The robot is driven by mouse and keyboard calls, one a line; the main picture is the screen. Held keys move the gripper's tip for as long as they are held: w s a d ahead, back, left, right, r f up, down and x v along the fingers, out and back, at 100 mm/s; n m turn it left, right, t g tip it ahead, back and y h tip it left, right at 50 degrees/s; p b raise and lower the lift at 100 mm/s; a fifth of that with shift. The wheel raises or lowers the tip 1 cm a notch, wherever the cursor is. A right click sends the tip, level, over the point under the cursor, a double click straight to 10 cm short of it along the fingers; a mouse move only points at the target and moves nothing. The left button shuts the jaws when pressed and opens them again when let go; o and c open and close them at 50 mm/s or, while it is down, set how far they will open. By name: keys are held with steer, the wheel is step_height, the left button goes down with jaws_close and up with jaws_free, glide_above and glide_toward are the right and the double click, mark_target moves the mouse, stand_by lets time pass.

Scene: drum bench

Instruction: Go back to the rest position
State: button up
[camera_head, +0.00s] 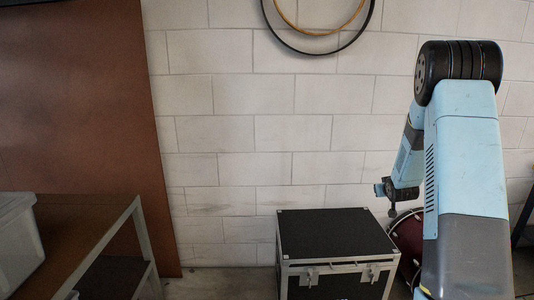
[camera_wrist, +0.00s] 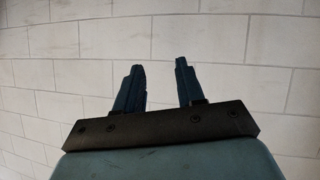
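My gripper (camera_wrist: 160,85) shows in the wrist view with its two blue fingers apart and nothing between them; behind them is only the white block wall. In the head view my gripper (camera_head: 383,190) is small, at the end of my raised and bent light-blue arm, right of centre. It appears above and near the right side of the black case. Its fingers are too small there to make out.
A black flight case (camera_head: 335,235) with metal edges stands by the wall (camera_head: 240,130). A dark red drum (camera_head: 408,238) is partly hidden behind my arm. Hoops (camera_head: 318,52) hang above.

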steer(key=s+a+r+g, duration=0.2)
steer(key=s+a+r, duration=0.4)
steer(key=s+r, duration=0.4)
steer(key=s+a+r+g, duration=0.1)
steer(key=s+a+r, duration=0.6)
steer(key=s+r, duration=0.25)
steer(key=s+a+r+g+y, duration=0.1)
steer(key=s+a, duration=0.3)
steer(key=s, duration=1)
steer(key=s+a+r+g+y, duration=0.1)
steer(key=s+a, duration=0.4)
steer(key=s, duration=0.9)
steer(key=shift+a+r+g, duration=0.2)
steer(key=shift+r+g, duration=0.5)
steer(key=shift+r, duration=0.2)
